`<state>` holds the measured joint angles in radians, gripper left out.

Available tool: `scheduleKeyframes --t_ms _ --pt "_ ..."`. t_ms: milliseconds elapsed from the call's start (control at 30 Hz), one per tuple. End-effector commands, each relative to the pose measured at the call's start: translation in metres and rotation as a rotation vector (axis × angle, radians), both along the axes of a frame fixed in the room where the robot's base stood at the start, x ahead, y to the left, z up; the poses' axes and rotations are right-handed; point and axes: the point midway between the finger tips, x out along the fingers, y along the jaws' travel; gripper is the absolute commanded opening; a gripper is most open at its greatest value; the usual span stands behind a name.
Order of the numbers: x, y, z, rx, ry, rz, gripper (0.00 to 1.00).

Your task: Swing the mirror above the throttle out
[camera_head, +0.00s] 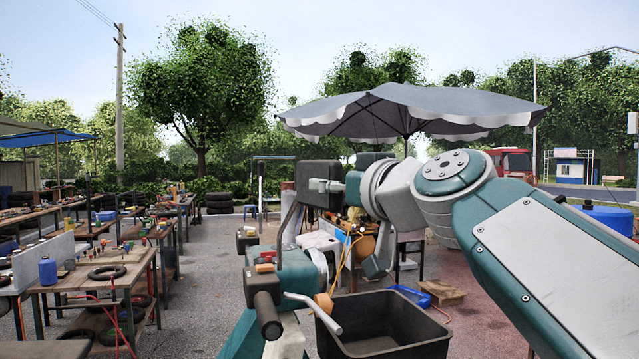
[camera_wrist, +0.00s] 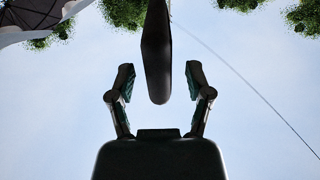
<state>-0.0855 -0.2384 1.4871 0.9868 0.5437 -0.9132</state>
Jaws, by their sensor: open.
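The mirror (camera_head: 309,171) is a dark rounded plate near the middle of the head view, on a thin stem that runs down to the teal handlebar part (camera_head: 292,272). Below it is the black throttle grip (camera_head: 267,315). In the wrist view the mirror (camera_wrist: 156,50) shows edge-on as a dark slab coming in from the top. My gripper (camera_wrist: 159,76) is open, with one finger on each side of the mirror's near end and a gap on both sides. In the head view my gripper (camera_head: 322,186) overlaps the mirror; its far finger is hidden.
A silver lever (camera_head: 318,312) juts out beside the grip. A black open crate (camera_head: 390,325) stands below. Workbenches (camera_head: 95,285) with tools and tyres are at left. A grey parasol (camera_head: 400,105) stands behind, and open paving lies between the benches and the cart.

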Motion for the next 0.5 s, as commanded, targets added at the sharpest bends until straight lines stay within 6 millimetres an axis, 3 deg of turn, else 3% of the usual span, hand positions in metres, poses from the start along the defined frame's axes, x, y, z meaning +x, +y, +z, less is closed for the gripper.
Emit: scheduleKeyframes --t_ms 200,500 --pt "0.028 0.016 0.000 -0.001 0.001 0.000 0.66" --pt "0.036 0.021 0.000 0.001 -0.001 -0.001 0.66"
